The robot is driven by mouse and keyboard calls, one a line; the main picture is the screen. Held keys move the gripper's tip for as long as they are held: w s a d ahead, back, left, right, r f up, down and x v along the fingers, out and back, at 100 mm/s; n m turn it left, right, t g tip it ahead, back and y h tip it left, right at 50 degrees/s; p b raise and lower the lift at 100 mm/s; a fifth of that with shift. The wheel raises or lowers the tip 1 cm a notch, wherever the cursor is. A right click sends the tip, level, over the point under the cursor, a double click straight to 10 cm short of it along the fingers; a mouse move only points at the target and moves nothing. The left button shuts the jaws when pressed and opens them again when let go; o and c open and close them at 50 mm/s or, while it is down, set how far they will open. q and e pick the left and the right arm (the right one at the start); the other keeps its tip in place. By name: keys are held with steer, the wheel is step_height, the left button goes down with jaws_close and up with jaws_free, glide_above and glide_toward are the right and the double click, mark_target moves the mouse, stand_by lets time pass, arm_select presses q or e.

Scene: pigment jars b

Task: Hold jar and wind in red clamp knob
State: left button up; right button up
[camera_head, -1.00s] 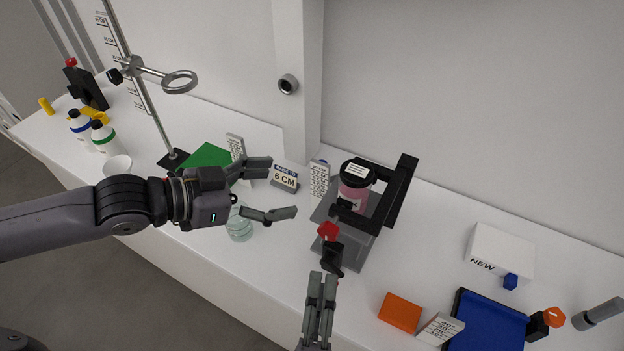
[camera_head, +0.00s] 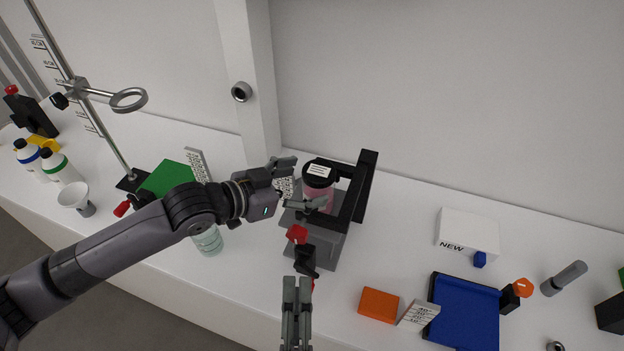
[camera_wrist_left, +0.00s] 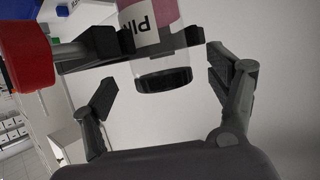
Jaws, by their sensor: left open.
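The pink jar (camera_head: 318,198) has a black lid (camera_head: 319,174) and stands upright in the black clamp frame (camera_head: 362,190) on a grey base (camera_head: 326,243). The red clamp knob (camera_head: 297,234) is on the near side of the clamp. My left gripper (camera_head: 308,183) is open at the jar's left. In the left wrist view the jar (camera_wrist_left: 155,42) appears upside down between the open fingers, with a gap on each side, and the red knob (camera_wrist_left: 25,65) is at the left. My right gripper (camera_head: 296,283) points up towards the knob, just short of it; its fingers look close together.
An orange block (camera_head: 379,305), a blue tray (camera_head: 465,315) and a white box (camera_head: 468,234) are on the right. A ring stand (camera_head: 95,125), a green mat (camera_head: 168,178), bottles (camera_head: 60,168) and a glass jar (camera_head: 208,240) are on the left.

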arm_select(q)
steer(key=shift+x, duration=1.4)
steer(key=shift+f, duration=0.1)
steer(key=c, duration=1.4)
